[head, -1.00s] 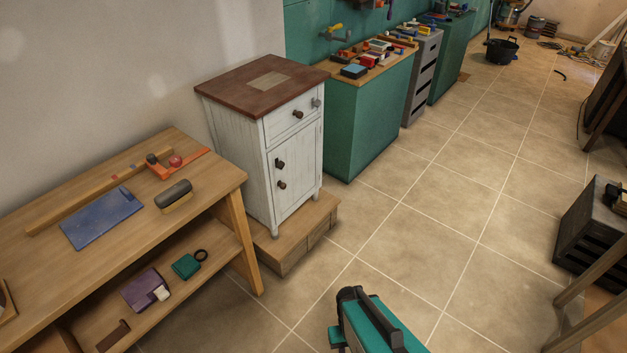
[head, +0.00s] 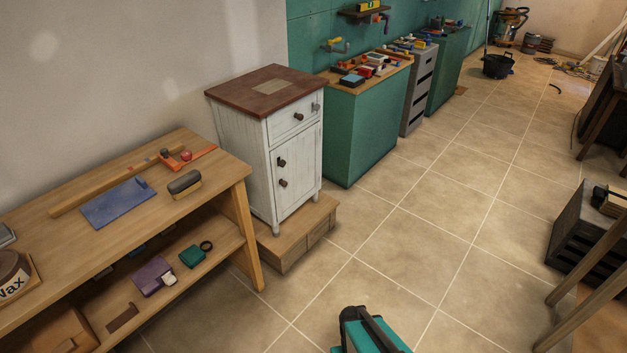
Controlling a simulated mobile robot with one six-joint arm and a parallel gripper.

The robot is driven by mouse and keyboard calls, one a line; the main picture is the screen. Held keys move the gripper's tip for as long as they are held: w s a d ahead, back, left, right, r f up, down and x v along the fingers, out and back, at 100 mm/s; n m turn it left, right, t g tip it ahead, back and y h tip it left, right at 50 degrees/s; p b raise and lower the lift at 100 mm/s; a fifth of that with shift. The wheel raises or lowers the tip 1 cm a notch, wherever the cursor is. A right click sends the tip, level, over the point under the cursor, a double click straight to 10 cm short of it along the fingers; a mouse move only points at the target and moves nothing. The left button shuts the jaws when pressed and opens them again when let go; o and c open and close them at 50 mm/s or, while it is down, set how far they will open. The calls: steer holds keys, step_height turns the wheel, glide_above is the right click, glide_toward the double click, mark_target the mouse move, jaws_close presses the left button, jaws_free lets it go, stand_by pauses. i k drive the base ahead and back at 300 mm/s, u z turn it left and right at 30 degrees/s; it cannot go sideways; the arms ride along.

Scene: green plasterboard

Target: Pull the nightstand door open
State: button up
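The nightstand (head: 250,145) is in the head view, left of centre. It has white painted wood sides and a reddish-brown top with a paler patch. Its door (head: 296,173) is on the lower front and looks shut. Two dark knobs show near the door's left edge, an upper one (head: 281,162) and a lower one (head: 283,183). Above the door is a drawer (head: 294,120) with a dark knob (head: 298,117), also shut. A greyish fitting (head: 315,107) sits at the drawer's right end. My gripper is not in view.
The nightstand stands on a low wooden plinth (head: 290,258). A wooden workbench (head: 150,200) is close on its left, a green cabinet (head: 360,135) on its right. A teal and black object (head: 370,335) is at the bottom edge. Tiled floor (head: 430,235) in front is open.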

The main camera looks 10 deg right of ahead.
mark_target(294, 183)
steer(key=z, duration=0.05)
steer(key=k, duration=0.2)
steer(key=u, duration=0.2)
steer(key=i, duration=0.95)
steer(key=u, duration=4.85)
steer(key=i, duration=0.15)
steer(key=z, duration=2.95)
